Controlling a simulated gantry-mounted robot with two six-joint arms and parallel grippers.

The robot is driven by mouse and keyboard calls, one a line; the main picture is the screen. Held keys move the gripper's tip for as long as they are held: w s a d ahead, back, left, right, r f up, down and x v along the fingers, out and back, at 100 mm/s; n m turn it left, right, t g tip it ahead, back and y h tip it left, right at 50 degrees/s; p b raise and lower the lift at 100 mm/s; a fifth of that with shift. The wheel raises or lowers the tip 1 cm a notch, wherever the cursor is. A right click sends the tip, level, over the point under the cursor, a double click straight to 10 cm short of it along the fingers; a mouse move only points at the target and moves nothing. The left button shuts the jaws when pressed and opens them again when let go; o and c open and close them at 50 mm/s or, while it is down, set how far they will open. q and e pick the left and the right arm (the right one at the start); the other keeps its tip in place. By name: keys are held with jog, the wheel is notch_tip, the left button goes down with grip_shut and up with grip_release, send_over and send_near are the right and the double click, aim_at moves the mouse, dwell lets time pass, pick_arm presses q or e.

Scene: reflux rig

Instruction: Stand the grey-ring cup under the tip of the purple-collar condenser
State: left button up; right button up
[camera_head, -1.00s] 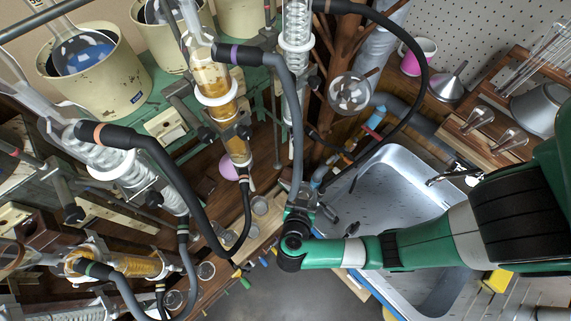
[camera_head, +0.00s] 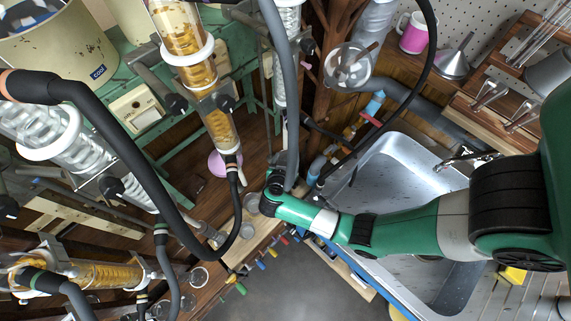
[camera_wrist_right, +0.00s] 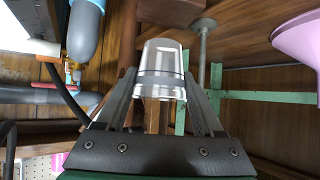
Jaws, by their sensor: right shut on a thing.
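The grey-ring cup (camera_wrist_right: 160,62) is clear, with a grey band around it. In the right wrist view it sits between the fingers of my right gripper (camera_wrist_right: 162,88), which is shut on it. In the head view my right gripper (camera_head: 272,192) is low, right of the amber column's lower end; the cup cannot be made out there. The amber-filled glass column (camera_head: 205,95) slants down to a narrow end with a black hose. My left gripper is not in view.
A pink bowl-like thing (camera_head: 219,164) is near the column's lower end. Clear cups (camera_head: 199,277) stand on the lower wooden shelf. Thick black hoses (camera_head: 130,150) and a grey hose (camera_head: 287,100) cross the space. The sink (camera_head: 400,165) is to the right.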

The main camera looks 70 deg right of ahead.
jog(key=f+b, duration=0.3)
jog(key=f, duration=0.1)
jog(key=shift+w+d+f, duration=0.1)
jog(key=shift+w+d, duration=0.15)
jog(key=shift+d, duration=0.05)
jog(key=shift+s, duration=0.1)
jog(key=o, duration=1.4)
